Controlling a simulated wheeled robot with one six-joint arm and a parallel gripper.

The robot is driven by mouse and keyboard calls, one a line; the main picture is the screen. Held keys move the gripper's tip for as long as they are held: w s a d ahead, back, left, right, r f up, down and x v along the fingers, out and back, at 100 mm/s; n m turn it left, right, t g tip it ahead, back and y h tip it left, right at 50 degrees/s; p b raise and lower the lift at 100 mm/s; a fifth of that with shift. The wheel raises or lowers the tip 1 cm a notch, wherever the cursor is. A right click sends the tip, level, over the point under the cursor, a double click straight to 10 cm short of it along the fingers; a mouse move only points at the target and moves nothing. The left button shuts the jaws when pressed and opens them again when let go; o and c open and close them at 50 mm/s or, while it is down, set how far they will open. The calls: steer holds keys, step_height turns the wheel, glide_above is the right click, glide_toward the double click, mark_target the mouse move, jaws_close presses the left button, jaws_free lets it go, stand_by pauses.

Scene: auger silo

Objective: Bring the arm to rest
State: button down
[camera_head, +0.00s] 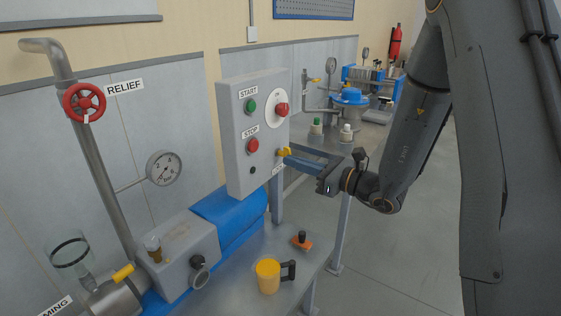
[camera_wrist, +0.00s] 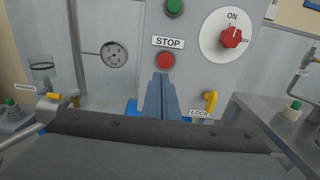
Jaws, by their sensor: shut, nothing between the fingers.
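My gripper (camera_head: 291,159) is shut and empty, its blue fingers pointing left toward the grey control box (camera_head: 233,150). In the wrist view my gripper (camera_wrist: 160,82) ends just below the red STOP button (camera_wrist: 166,61), left of the yellow LOCK lever (camera_wrist: 211,102). I cannot tell whether the fingertips touch the box. My arm (camera_head: 400,140) is stretched out from the right side of the head view. The box also bears a green START button (camera_head: 251,106) and a red rotary knob (camera_head: 282,110), which shows at ON in the wrist view (camera_wrist: 231,37).
A red RELIEF valve wheel (camera_head: 84,103) and a gauge (camera_head: 164,168) are at left. Open floor (camera_head: 400,260) lies to the right.

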steer(key=shift+s+d, duration=0.45)
steer(key=shift+d, duration=0.05)
steer(key=s+a+f+n+g+h, duration=0.1)
steer(key=s+f+n+g, duration=0.1)
steer(key=s+n+g, duration=0.35)
steer(key=s+a+f+n+g+h, duration=0.2)
steer(key=s, duration=0.6)
steer(key=s+a+f+n+g+h, duration=0.1)
steer(key=s+f+n+g, duration=0.25)
steer(key=s, duration=0.35)
steer(key=s+d+f+n+g+h, duration=0.2)
steer(key=s+d+n+h, duration=0.3)
steer(key=s+d+n, duration=0.15)
steer(key=w+d+r+n+t+h, duration=0.1)
steer(key=w+d+n+t+h, duration=0.1)
steer(key=d+n+h, duration=0.3)
steer(key=d+n+t, duration=0.1)
steer(key=d+n, duration=0.2)
steer(key=shift+w+d, duration=0.2)
steer(key=shift+w, duration=0.05)
steer(key=shift+r, duration=0.1)
